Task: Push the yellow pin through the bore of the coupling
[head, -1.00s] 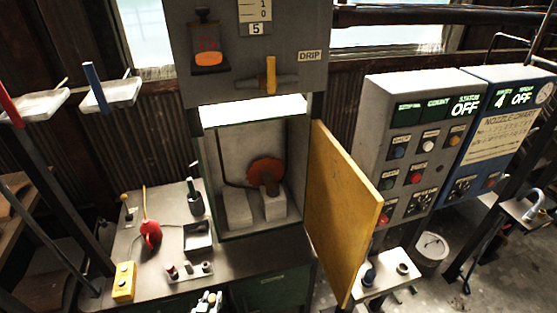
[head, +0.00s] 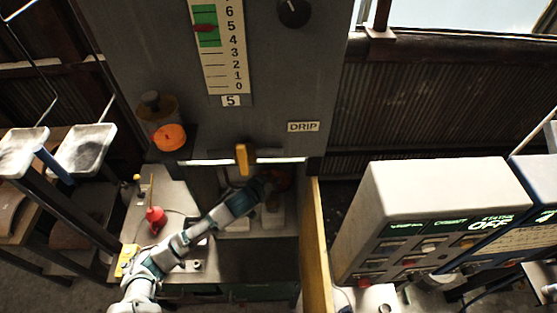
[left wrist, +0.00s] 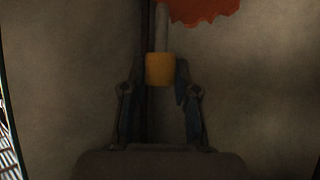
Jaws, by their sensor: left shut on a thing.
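My left arm reaches from the bottom left into the open cabinet, with its gripper (head: 264,184) in shadow there. In the left wrist view my left gripper (left wrist: 160,90) is shut on the yellow pin (left wrist: 160,69), its fingers at both sides of the yellow end. A pale grey shaft (left wrist: 161,28) runs up from that end towards a red-orange toothed disc (left wrist: 203,8). The disc also shows dimly past the gripper in the head view (head: 281,178). I cannot make out the coupling's bore or whether the pin is in it. My right gripper is not in view.
The yellow door (head: 314,245) stands open, edge-on, right of the cabinet opening. A yellow lever (head: 242,158) sits above the opening. Grey control boxes (head: 425,210) stand at the right.

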